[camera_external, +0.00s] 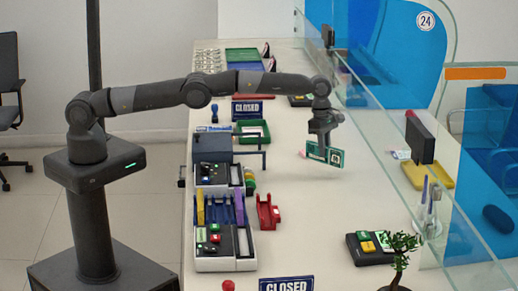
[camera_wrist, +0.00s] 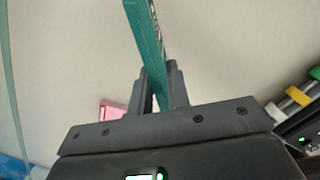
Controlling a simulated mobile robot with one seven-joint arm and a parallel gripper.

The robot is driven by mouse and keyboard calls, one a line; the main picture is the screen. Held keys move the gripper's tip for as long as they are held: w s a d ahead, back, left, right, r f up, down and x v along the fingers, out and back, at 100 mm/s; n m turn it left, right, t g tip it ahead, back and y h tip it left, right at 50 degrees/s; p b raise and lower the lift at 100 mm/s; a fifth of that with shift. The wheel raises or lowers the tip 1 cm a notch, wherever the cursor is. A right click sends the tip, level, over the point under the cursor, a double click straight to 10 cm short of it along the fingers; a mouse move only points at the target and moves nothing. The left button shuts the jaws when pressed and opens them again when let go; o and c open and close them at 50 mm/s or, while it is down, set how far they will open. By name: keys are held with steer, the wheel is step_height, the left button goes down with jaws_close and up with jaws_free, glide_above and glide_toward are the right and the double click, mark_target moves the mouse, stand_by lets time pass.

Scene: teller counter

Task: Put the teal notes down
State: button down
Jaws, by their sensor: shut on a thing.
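The teal notes (camera_external: 336,157) are a thin banded stack, held on edge over the counter (camera_external: 310,220) in the external view. My gripper (camera_external: 322,146) points down and is shut on them. In the wrist view the teal notes (camera_wrist: 148,50) stand between the two dark fingers of my gripper (camera_wrist: 161,88) and reach up past the fingertips. Bare pale counter lies around them there. From these views I cannot tell how far the notes are above the counter, though they look a little clear of it.
Left of the notes stand cash trays (camera_external: 225,245), a red holder (camera_external: 267,212) and a green tray (camera_external: 252,131). A glass screen (camera_external: 395,160) runs along the right. A card terminal (camera_external: 370,248) and small plant (camera_external: 402,245) stand nearer. A pink item (camera_wrist: 112,110) lies on the counter. The middle is clear.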

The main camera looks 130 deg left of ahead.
mark_target(322, 162)
steer(key=shift+a+f, duration=0.1)
steer(key=shift+f, duration=1.95)
steer(key=c, duration=1.4)
jaws_free()
steer(key=shift+f, duration=0.15)
steer(key=shift+o, duration=0.2)
steer(key=r, duration=0.3)
steer(key=s+r, duration=0.1)
steer(key=r, duration=0.7)
steer(key=shift+s, duration=0.2)
steer(key=shift+r, duration=0.65)
